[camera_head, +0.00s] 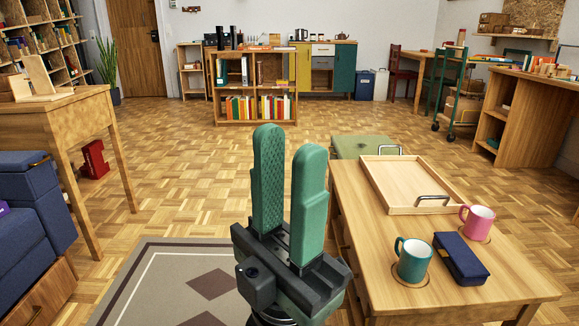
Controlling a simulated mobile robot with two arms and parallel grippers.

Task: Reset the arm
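My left gripper (287,165) stands upright in the middle of the head view, its two green fingers pointing up. There is a gap between the fingers with nothing in it, so it is open. It is held up in front of the rug and to the left of the wooden table. My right gripper does not show in this view.
The wooden table (440,282) at right bears a tray (408,209), a teal mug (413,262), a pink mug (477,222) and a dark blue case (460,257). A desk (55,107) and blue sofa (32,215) stand left. Parquet floor (190,165) beyond is clear.

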